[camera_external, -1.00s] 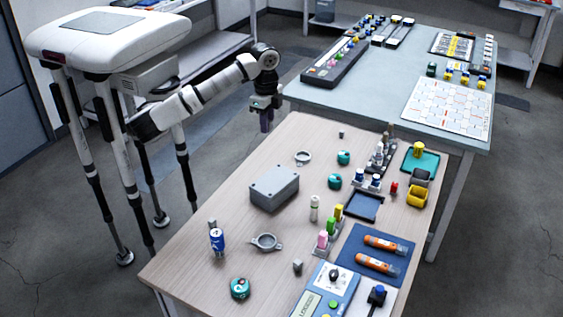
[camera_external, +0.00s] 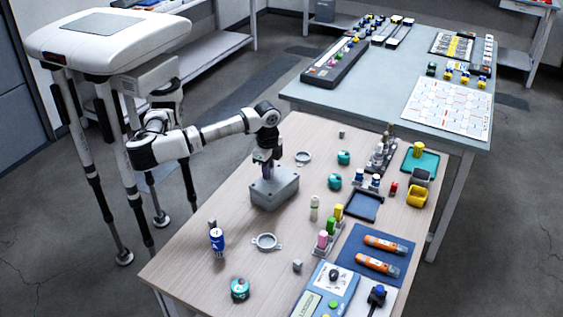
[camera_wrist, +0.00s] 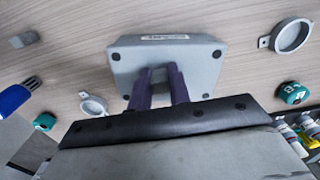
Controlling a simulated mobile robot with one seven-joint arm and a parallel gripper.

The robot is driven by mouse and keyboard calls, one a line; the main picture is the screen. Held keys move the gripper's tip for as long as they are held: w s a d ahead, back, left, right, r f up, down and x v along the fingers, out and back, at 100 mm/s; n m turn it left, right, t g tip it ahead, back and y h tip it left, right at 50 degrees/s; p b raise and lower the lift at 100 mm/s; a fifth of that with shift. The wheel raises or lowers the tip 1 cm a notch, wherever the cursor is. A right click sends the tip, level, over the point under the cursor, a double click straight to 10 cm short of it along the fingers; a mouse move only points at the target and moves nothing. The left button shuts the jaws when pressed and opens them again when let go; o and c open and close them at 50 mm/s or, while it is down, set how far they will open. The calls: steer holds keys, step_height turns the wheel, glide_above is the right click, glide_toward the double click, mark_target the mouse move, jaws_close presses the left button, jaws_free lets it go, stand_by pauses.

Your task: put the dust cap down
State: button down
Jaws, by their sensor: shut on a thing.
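My gripper (camera_external: 267,168), with dark purple fingers, is directly above the grey box (camera_external: 275,191) on the wooden table. In the wrist view my gripper (camera_wrist: 160,84) is shut on a small grey piece (camera_wrist: 159,75), which I take for the dust cap. It is mostly hidden between the fingers and blends with the grey box (camera_wrist: 195,62) behind it. Whether the held cap touches the box lid is not clear. In the external view the fingers hide the cap.
Another ring clamp (camera_external: 303,157) and teal round pieces (camera_external: 343,157) lie behind and right. Bare wooden tabletop (camera_external: 205,205) is left of the box.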

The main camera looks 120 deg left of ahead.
steer(key=shift+f, duration=0.35)
steer(key=c, duration=1.3)
jaws_free()
step_height(320, 180, up, 12)
steer(key=shift+r, duration=0.2)
steer(key=shift+o, duration=0.5)
